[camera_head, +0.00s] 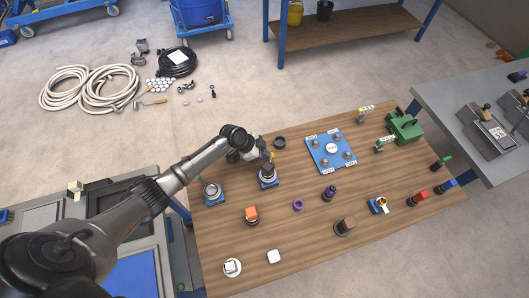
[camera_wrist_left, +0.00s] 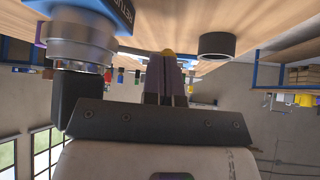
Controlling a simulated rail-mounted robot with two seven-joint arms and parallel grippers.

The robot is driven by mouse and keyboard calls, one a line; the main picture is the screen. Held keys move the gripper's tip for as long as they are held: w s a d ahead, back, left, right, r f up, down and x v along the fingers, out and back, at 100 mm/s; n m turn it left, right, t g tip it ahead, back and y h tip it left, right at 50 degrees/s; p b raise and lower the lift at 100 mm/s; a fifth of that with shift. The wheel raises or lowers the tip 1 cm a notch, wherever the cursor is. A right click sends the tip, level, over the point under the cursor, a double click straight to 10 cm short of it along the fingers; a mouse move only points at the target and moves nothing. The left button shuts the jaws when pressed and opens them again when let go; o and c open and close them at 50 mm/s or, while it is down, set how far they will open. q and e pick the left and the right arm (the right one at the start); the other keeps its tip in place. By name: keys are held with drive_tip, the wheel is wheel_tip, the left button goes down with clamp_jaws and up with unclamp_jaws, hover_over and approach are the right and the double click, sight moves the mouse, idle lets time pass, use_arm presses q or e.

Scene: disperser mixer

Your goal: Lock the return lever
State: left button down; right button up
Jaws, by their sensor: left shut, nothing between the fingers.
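The return unit (camera_head: 268,180) is a blue base on the wooden table with a dark, round-topped body. In the left wrist view its blue base (camera_wrist_left: 118,14) shows partly cut-off lettering, with a steel collar (camera_wrist_left: 80,40) and a dark handle-like part (camera_wrist_left: 82,98). My left gripper (camera_head: 262,156) is just behind the unit in the head view. My right gripper is out of view.
A black ring (camera_head: 279,142) lies behind my gripper. Another blue-based round fitting (camera_head: 213,191) stands to the left, and an orange-topped part (camera_head: 251,214) is in front. A blue plate with knobs (camera_head: 331,150) is to the right. Bare wood (camera_head: 300,185) lies between.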

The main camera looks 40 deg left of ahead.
use_arm(q)
drive_tip(key=shift+s+a, duration=0.15)
drive_tip(key=shift+s, duration=0.15)
drive_tip(key=w+a+p+v, duration=0.1)
drive_tip(key=a+v, duration=0.1)
drive_tip(key=v, duration=1.1)
drive_tip(key=shift+w, duration=0.1)
